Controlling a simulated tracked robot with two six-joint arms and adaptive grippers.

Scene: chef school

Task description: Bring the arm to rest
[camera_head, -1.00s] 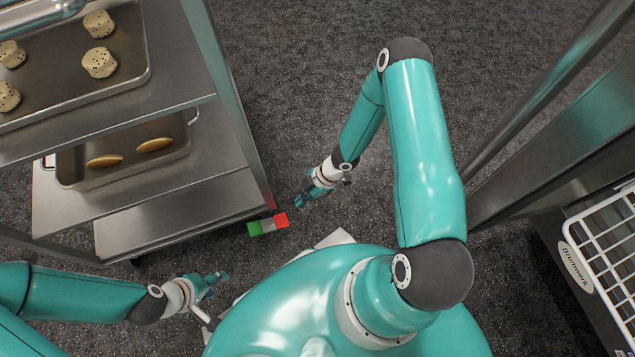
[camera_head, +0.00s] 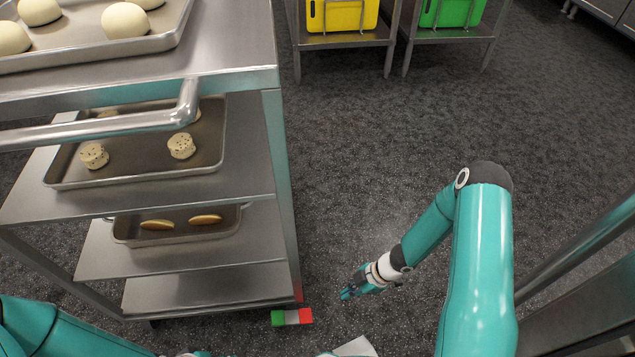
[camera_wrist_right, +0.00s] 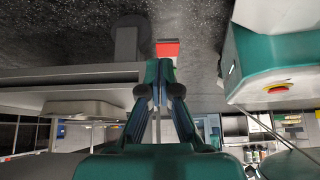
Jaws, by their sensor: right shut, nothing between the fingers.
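My right arm (camera_head: 482,270) comes in from the lower right in the head view, bent at the elbow and reaching down to the left. My right gripper (camera_head: 346,294) is shut and empty, above the dark floor and just right of the steel rack. In the right wrist view the fingers of my right gripper (camera_wrist_right: 157,68) meet at their tips with nothing between them. My left arm (camera_head: 60,335) lies along the lower left edge of the head view. Its gripper is almost wholly cut off by the bottom edge, so its jaws cannot be judged.
A steel rack (camera_head: 285,170) with trays of dough and pastries fills the left. A green, white and red piece (camera_head: 292,317) is at its lower corner. Stands with yellow (camera_head: 338,15) and green (camera_head: 450,12) items are at the back. A metal rail (camera_head: 580,245) runs at right. The middle floor is clear.

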